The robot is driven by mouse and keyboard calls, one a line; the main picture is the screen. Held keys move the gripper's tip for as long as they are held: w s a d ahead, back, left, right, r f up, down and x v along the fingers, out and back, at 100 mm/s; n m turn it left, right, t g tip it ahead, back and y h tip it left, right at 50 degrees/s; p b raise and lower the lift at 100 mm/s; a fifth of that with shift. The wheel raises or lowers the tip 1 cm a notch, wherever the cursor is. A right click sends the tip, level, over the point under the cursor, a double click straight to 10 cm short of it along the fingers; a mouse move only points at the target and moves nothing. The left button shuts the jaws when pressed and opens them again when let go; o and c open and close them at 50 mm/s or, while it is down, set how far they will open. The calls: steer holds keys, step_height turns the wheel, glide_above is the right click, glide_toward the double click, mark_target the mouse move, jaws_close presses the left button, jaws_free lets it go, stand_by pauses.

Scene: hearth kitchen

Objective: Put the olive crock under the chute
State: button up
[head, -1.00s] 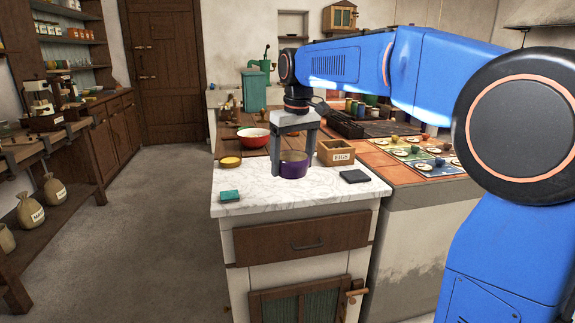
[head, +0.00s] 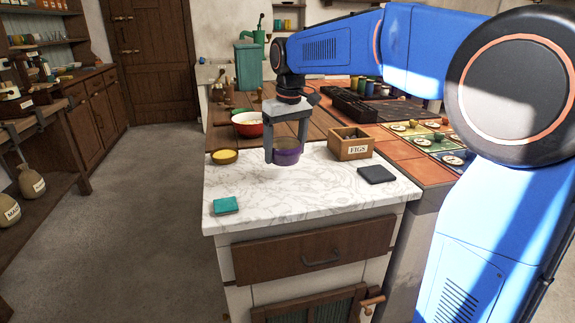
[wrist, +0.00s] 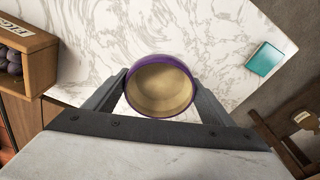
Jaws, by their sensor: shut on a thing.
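A round purple crock (head: 287,157) with an empty tan inside is at the back part of the marble counter (head: 290,205). My gripper (head: 286,148) reaches down from above and is shut on it, one finger on each side. In the wrist view the crock (wrist: 161,88) sits upright between the two fingers (wrist: 161,95), its opening facing the camera. Whether its base touches the marble is hard to tell. I cannot make out a chute in these views.
A wooden figs box (head: 350,146) and a dark slab (head: 376,174) are right of the crock. A yellow-filled bowl (head: 224,156) and red bowl (head: 247,124) are left and behind. A teal block (head: 225,206) lies front left. The middle marble is clear.

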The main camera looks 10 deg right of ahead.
mark_target(285, 164)
steer(key=shift+f, duration=2.55)
steer(key=shift+f, duration=0.15)
steer(key=o, duration=1.3)
steer(key=r, duration=0.7)
steer(key=s+r, duration=0.1)
steer(key=r, duration=0.3)
steer(key=shift+s+d, duration=0.1)
steer(key=shift+d, duration=0.1)
steer(key=shift+s+r, duration=0.1)
steer(key=shift+r, duration=0.5)
steer(key=shift+s+d, duration=0.1)
